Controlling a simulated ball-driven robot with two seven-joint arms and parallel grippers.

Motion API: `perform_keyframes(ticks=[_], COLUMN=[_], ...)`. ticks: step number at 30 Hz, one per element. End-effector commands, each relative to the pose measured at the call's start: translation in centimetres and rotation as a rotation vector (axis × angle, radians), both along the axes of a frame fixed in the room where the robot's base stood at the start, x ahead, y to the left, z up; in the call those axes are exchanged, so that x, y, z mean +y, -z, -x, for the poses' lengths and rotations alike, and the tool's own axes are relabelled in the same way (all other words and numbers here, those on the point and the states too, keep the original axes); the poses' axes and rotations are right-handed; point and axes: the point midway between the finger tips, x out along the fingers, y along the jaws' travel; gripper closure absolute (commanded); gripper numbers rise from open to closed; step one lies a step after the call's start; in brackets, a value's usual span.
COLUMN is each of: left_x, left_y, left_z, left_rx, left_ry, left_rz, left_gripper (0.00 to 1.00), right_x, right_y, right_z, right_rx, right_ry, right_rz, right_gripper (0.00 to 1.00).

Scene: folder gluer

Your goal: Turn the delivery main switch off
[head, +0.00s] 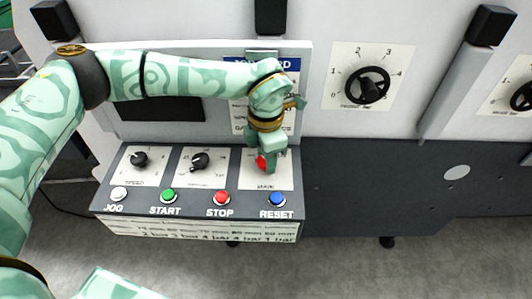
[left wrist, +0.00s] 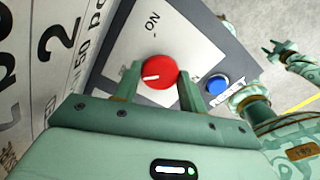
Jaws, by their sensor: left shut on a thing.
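The red round switch knob (left wrist: 158,73) sits on a pale plate (left wrist: 175,30) marked ON. In the head view the knob (head: 261,162) shows at the right end of the control panel, partly covered by my gripper. My left gripper (head: 266,160) reaches down to it from above. In the left wrist view the fingers of my left gripper (left wrist: 158,90) stand on either side of the knob and are shut on it. The knob's white mark points left in that view, not at ON. My right gripper (left wrist: 277,48) shows small at the upper right; its jaw opening is unclear.
The blue RESET button (head: 277,199) lies close below the knob; it also shows in the left wrist view (left wrist: 217,84). The red STOP (head: 220,198), green START (head: 168,195) and white JOG (head: 119,194) buttons follow leftward. Two black knobs (head: 200,161) (head: 139,159) are left of the gripper.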

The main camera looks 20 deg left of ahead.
Motion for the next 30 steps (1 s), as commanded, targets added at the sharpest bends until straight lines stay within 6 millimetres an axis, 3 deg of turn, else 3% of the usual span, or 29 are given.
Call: perform_keyframes(ticks=[14,15,17,26,30], left_x=[0.0,0.0,0.0,0.0,0.0], left_y=[-0.1,-0.1,-0.1,-0.2,-1.8], left_z=[-0.1,-0.1,-0.1,-0.1,-0.1], left_rx=[-0.005,-0.005,-0.003,-0.002,-0.005], left_ry=[-0.014,-0.014,-0.013,-0.013,-0.012], left_rz=[0.001,0.001,0.001,0.001,0.001], left_gripper=[0.81,0.50,0.37,0.37,0.37], right_x=[0.2,0.2,0.2,0.2,0.2], right_y=[-0.1,-0.1,-0.1,-0.1,-0.2], right_z=[0.0,0.0,0.0,0.0,0.0], right_rx=[0.000,0.000,0.000,0.000,0.000], right_ry=[0.001,0.001,0.001,0.001,0.001], right_rz=[-0.002,-0.002,-0.002,-0.002,-0.002], right_gripper=[0.64,0.64,0.64,0.64,0.64])
